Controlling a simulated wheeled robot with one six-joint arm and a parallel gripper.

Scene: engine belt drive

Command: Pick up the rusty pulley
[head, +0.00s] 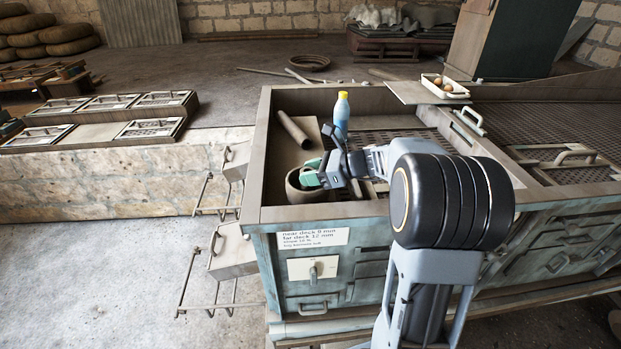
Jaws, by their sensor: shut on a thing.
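The rusty pulley (299,198), a brown ring-shaped piece, is in the near left corner of the open-topped bin of the machine (262,150). My gripper (312,178), with green fingertips, reaches in from the right and is shut on the pulley at its upper right rim. The gripper and wrist hide part of the pulley's right side. I cannot tell whether the pulley rests on the bin floor or is slightly lifted.
A brown pipe (293,129) and a blue bottle with a yellow cap (341,112) are in the bin behind my gripper. The bin walls stand close around the pulley. A white tray (437,88) with brown eggs sits at the back right.

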